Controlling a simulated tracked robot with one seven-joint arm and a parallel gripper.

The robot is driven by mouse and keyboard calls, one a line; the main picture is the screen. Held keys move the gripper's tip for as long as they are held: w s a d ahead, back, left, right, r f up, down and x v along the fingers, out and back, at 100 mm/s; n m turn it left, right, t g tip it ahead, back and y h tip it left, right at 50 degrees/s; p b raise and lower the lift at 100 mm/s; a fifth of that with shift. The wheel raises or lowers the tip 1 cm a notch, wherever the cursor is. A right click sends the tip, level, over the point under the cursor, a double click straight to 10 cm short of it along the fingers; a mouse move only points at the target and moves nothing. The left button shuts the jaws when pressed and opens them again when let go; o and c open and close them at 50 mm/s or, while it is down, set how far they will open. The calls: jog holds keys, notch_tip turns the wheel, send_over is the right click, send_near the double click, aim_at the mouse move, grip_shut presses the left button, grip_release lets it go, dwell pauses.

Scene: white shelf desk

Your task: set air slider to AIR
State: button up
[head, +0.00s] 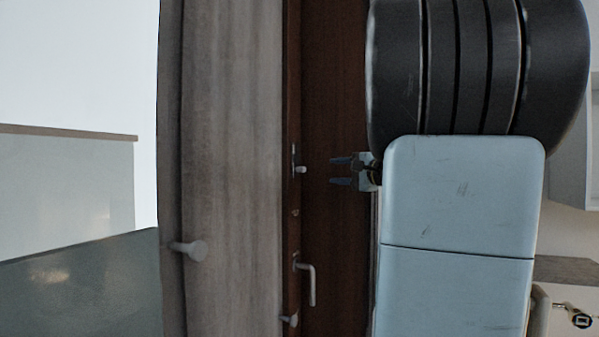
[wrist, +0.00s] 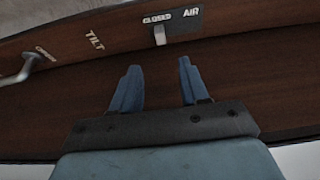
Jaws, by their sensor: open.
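The air slider (wrist: 160,36) is a small pale knob under a label strip reading CLOSED on the left and AIR on the right in the wrist view. It stands below the word CLOSED. In the head view the slider (head: 301,170) sticks out of the dark wood panel. My gripper (wrist: 158,82) is open and empty, its two blue fingers pointing toward the panel. The slider lies ahead of the fingertips, between their lines and apart from them. In the head view my gripper (head: 336,171) is level with the slider, with a gap to its right.
A bent metal handle (head: 311,285) sits lower on the panel and shows at the left of the wrist view (wrist: 22,70), near the word TILT (wrist: 95,41). A round knob (head: 190,250) juts from the grey wood face. Clear space lies between fingers and panel.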

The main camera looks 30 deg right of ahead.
aim_at(304, 170)
jog(key=x, duration=1.2)
jog(key=shift+a, duration=0.1)
jog(key=shift+c, duration=0.2)
grip_shut()
